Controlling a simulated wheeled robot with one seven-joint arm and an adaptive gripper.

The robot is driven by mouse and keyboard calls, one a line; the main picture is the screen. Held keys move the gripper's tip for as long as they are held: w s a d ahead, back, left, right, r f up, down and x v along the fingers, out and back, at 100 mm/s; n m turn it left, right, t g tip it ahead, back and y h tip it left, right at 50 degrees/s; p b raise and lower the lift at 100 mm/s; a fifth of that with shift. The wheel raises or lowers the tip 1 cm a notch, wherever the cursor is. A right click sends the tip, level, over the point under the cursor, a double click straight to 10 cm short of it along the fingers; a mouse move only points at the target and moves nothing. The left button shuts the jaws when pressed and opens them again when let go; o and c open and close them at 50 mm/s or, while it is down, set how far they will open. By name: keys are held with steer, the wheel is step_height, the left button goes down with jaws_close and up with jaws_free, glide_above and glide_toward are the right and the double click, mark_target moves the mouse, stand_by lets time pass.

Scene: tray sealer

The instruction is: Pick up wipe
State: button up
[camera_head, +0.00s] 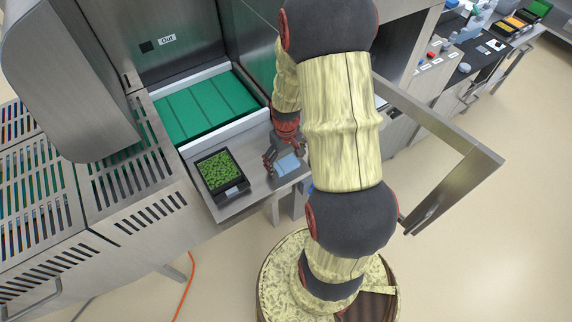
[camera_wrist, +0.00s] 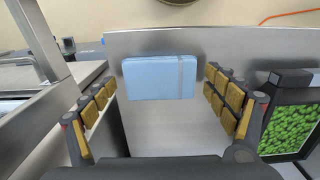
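The wipe is a folded light-blue cloth (camera_head: 287,165) lying flat on the small steel shelf in front of the green conveyor belt. My gripper (camera_head: 284,157) is above the shelf, close to the wipe. In the wrist view the wipe (camera_wrist: 160,77) lies ahead of and between the two spread fingers of my gripper (camera_wrist: 163,100). Neither finger's pads touch it there; clear steel shows between. The gripper is open and empty.
A black tray of green peas (camera_head: 224,193) stands on the same shelf (camera_head: 255,190), left of the wipe. It shows at the right in the wrist view, near one finger (camera_wrist: 270,152). The green conveyor (camera_head: 205,108) lies behind, with steel machine walls around it.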

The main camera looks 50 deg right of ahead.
mark_target(286, 163)
steer(key=c, duration=1)
steer(key=shift+c, duration=0.3)
steer(key=shift+r, duration=0.6)
step_height(286, 163, up, 2)
steer(key=shift+r+p, duration=0.25)
steer(key=shift+p, duration=0.15)
steer(key=s+a+r+p, duration=0.2)
steer(key=s+a+r, duration=0.1)
steer(key=s+r, duration=0.6)
steer(key=s, duration=0.4)
steer(key=shift+s+a+r, duration=0.15)
steer(key=shift+s, duration=0.2)
